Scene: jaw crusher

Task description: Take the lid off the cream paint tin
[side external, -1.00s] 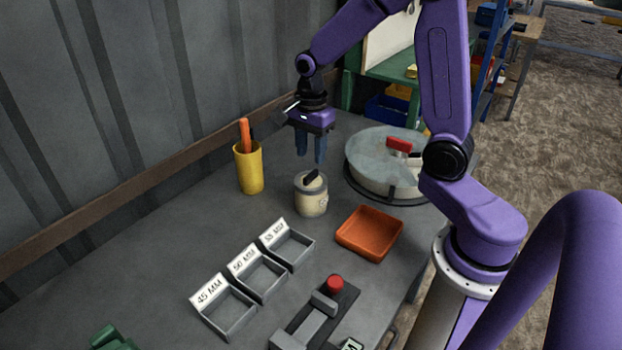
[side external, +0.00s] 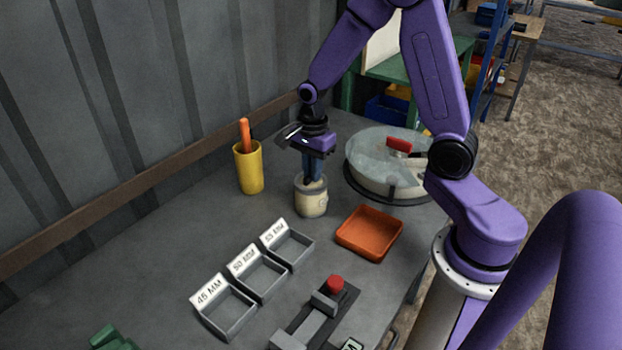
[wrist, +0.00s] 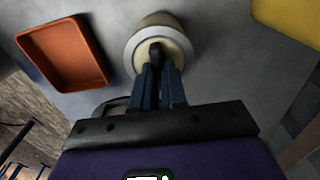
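The cream paint tin (side external: 310,202) stands upright on the grey bench. Its lid (wrist: 178,46) is seated on top, with a dark upright handle (wrist: 155,50) in the middle. My gripper (side external: 313,175) is directly above the tin, pointing down. Its blue fingers are close together on the handle, one on each side, as the wrist view also shows. The fingers hide the handle in the side view. I see no gap between lid and tin.
An orange tray (side external: 369,232) lies to the tin's right front. A round, grey-topped container (side external: 375,155) with a red handle is behind right. Labelled metal bins (side external: 258,277) and a red-knobbed device (side external: 335,284) are in front.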

